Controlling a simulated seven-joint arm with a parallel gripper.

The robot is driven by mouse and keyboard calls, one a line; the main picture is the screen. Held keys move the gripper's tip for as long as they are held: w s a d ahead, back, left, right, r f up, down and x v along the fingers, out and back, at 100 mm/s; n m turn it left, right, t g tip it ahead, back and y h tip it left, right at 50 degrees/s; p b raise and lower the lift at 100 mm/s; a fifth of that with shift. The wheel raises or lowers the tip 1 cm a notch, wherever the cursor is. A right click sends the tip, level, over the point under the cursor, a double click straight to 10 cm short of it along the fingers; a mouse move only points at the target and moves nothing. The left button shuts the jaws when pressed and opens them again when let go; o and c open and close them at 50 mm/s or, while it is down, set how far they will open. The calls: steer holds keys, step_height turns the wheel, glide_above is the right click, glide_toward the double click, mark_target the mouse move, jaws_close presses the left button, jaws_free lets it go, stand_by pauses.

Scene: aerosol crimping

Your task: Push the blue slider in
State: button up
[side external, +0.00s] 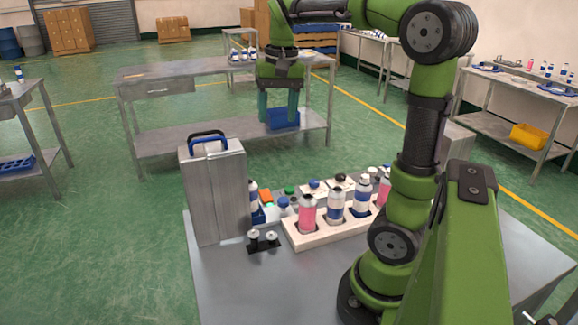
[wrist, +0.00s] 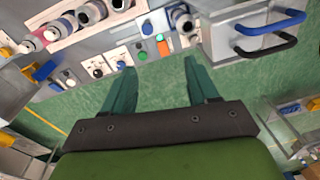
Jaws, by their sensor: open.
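The blue slider (side external: 209,147) is a blue U-shaped handle on top of the tall grey metal box (side external: 216,195). A similar black handle (side external: 208,134) sits close beside it. In the wrist view the blue slider (wrist: 270,22) is at the upper right, with the black handle (wrist: 268,46) just below it. My gripper (side external: 278,112) is open and empty, fingers pointing down, to the right of the box and higher in the side view. In the wrist view my gripper (wrist: 160,74) has its fingers spread, left of both handles and apart from them.
A pale rack (side external: 325,229) with several bottles stands right of the box. Coloured buttons (wrist: 154,46) and small switches lie near my fingers in the wrist view. A small black stand (side external: 263,243) is in front of the box. Green floor shows between my fingers.

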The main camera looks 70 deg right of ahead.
steer(key=d+m+g, duration=0.1)
steer(key=d, duration=0.2)
glide_above(283, 200)
step_height(283, 200, down, 8)
step_height(283, 200, down, 18)
steer(key=shift+r, duration=0.25)
jaws_close()
stand_by(0.4)
